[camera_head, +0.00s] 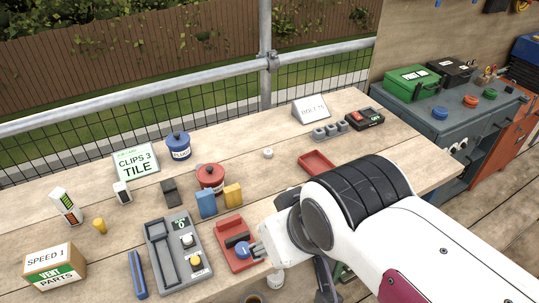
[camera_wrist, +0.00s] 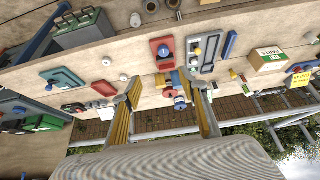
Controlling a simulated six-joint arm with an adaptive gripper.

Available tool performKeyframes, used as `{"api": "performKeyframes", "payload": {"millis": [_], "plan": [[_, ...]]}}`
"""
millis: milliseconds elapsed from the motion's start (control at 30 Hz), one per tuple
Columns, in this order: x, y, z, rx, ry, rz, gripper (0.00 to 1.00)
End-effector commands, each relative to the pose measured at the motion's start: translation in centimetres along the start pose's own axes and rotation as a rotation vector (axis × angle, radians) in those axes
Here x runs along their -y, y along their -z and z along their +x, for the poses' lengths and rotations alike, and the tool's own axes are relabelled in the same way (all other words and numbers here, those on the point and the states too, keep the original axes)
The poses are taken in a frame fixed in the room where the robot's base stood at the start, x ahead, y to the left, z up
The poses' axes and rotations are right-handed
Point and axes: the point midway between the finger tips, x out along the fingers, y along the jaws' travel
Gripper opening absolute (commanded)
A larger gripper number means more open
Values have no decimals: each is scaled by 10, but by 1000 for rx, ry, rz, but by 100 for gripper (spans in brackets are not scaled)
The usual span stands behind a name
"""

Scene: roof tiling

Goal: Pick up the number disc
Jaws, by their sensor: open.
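A round blue disc (camera_head: 243,252) with a pale mark, which looks like the number disc, sits on a red tray (camera_head: 226,225) at the front of the bench. It also shows in the wrist view (camera_wrist: 163,50); the mark is too small to read. The disc appears beyond the fingertips.
A grey tray (camera_head: 160,261) with a yellow knob lies left of the red tray. Blue and yellow blocks (camera_head: 206,204) and a red pot (camera_head: 210,177) stand behind it. A small white piece (camera_head: 267,153) lies farther back, with bare wood around it.

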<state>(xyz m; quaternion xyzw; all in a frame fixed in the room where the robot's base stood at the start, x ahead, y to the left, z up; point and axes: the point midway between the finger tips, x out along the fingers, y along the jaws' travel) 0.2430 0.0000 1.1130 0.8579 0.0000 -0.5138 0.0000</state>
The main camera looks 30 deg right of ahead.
Motion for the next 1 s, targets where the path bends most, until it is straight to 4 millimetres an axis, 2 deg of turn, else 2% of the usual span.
{"api": "performKeyframes", "payload": {"millis": [400, 667, 1000], "plan": [[-5, -1, 2, 9, -11, 21, 43], [-24, -5, 22, 103, -45, 95, 43], [-54, 1, 51, 229, -74, 230, 43]]}}
